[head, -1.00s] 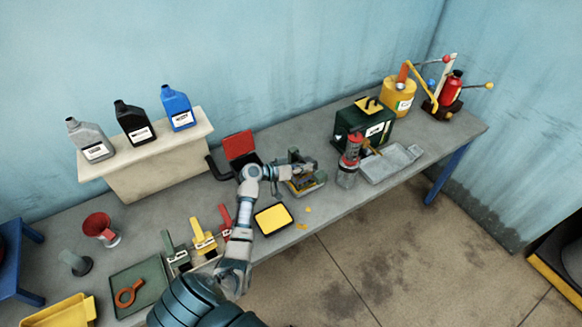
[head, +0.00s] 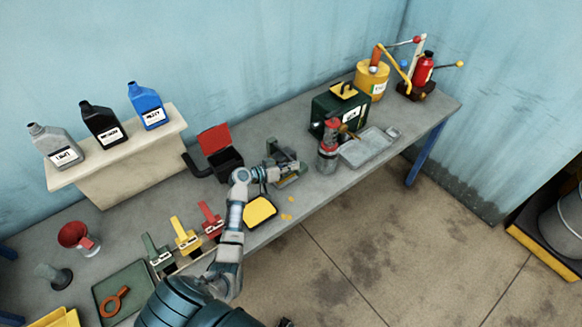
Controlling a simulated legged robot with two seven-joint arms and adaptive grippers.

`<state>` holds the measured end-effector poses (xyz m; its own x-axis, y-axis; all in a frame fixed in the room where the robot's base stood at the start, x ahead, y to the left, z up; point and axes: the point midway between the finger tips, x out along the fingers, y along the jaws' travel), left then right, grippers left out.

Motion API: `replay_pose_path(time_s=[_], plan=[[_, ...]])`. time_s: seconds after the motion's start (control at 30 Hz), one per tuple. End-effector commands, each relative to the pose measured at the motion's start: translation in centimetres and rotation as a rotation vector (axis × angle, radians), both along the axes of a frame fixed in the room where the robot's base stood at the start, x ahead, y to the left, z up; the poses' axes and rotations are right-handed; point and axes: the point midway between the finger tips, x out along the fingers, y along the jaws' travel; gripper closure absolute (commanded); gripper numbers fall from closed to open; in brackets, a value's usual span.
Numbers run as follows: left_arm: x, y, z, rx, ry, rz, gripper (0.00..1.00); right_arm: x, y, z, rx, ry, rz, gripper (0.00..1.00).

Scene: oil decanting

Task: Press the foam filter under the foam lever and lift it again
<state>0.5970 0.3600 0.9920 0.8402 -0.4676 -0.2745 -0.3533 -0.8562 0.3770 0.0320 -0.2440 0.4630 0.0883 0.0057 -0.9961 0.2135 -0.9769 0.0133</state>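The foam lever appears to be part of a grey-green press (head: 287,155) near the middle of the table. My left arm reaches over the table, and its gripper (head: 285,170) is at the press, over its front part. A thin yellowish strip shows under the gripper; it may be the foam filter, but the gripper and press mostly hide it. Whether the fingers are open or shut is too small to tell. A yellow pad in a black tray (head: 260,210) lies in front of the press, beside my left forearm. My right gripper is not seen.
A red-lidded black box (head: 228,166) stands left of the press. A red-and-grey cylinder (head: 328,148), a metal tray (head: 368,150) and a dark green box (head: 338,112) stand to its right. Small yellow bits (head: 287,216) lie near the table's front edge.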

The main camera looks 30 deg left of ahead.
Motion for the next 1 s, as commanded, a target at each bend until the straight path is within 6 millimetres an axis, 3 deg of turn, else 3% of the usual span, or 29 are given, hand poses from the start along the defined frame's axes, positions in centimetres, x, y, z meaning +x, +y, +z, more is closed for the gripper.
replay_pose_path(time_s=[0.03,0.13,0.6,0.77,1.0], plan=[[-0.1,-0.1,-1.1,0.019,-0.005,-0.003,1.00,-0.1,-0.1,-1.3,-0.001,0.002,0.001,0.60],[-0.1,-0.2,-1.4,0.043,-0.016,-0.002,1.00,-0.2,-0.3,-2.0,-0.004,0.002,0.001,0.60],[-0.1,-0.3,-1.0,0.055,-0.020,-0.002,1.00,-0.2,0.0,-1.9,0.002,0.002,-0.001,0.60],[-0.1,-0.2,1.2,0.057,-0.024,-0.001,1.00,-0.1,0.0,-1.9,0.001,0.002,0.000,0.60],[-0.2,0.1,6.1,0.055,-0.025,-0.002,1.00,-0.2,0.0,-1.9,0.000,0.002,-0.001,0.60]])
